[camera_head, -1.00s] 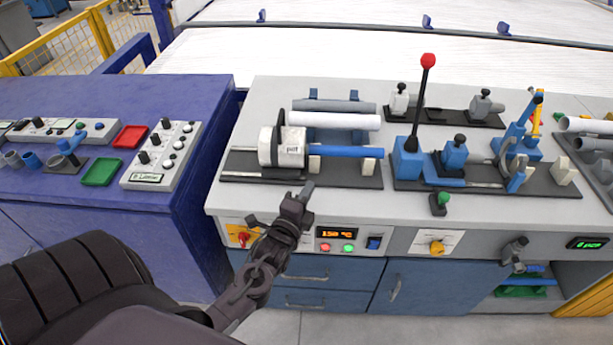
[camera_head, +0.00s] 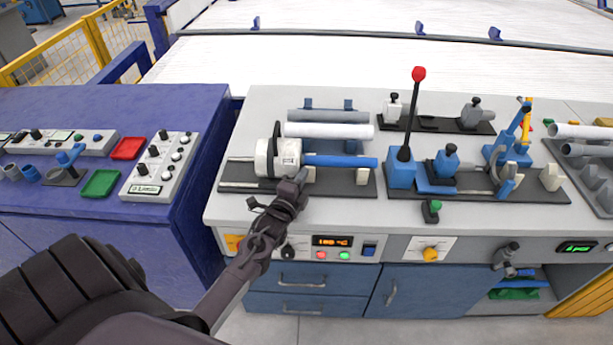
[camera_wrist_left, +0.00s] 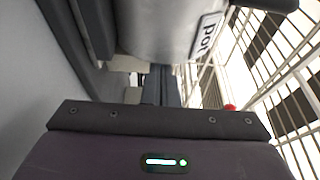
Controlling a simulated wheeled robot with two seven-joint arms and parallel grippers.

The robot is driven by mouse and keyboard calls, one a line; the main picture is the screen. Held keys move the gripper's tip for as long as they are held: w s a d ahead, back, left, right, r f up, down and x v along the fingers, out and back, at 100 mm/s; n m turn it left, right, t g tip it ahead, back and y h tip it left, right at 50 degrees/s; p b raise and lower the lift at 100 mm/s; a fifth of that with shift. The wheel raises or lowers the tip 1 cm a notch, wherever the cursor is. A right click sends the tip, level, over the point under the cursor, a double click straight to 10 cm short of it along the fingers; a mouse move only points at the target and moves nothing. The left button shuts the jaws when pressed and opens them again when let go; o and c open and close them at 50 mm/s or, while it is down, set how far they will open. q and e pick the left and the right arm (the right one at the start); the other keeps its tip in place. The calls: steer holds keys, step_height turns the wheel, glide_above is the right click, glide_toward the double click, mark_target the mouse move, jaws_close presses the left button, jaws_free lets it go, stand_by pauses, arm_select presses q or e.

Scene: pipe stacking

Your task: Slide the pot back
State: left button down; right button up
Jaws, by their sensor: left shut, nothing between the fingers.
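The pot (camera_head: 264,161) is a white-grey cylinder with a black handle and a "pot" label. It sits at the left part of a dark rail base (camera_head: 235,186) on the bench, with a blue rod (camera_head: 345,161) extending to its right. My left gripper (camera_head: 299,178) is shut and empty, its tip at the lower right edge of the pot. I cannot tell whether it touches. In the left wrist view the pot (camera_wrist_left: 165,30) fills the top, close above the fingers. My right gripper is not in view.
A white pipe (camera_head: 330,131) and a grey pipe lie behind the rod. A lever with a red knob (camera_head: 418,74) stands to the right. A heater panel with a display (camera_head: 332,241) is on the bench front. A blue cabinet (camera_head: 60,220) stands at left.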

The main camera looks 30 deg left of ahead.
mark_target(264, 172)
arm_select(q)
steer(key=s+a, duration=0.2)
steer(key=a, duration=0.1)
steer(key=s+a, duration=0.1)
steer(key=a, duration=0.2)
steer(key=s+a+p, duration=0.1)
steer(key=s+a, duration=0.1)
steer(key=a, duration=0.1)
steer(key=shift+s+a, duration=0.15)
steer(key=shift+s, duration=0.2)
steer(key=shift+a, duration=0.2)
steer(key=shift+d+r, duration=0.1)
steer(key=shift+d, duration=0.1)
steer(key=shift+a, duration=0.1)
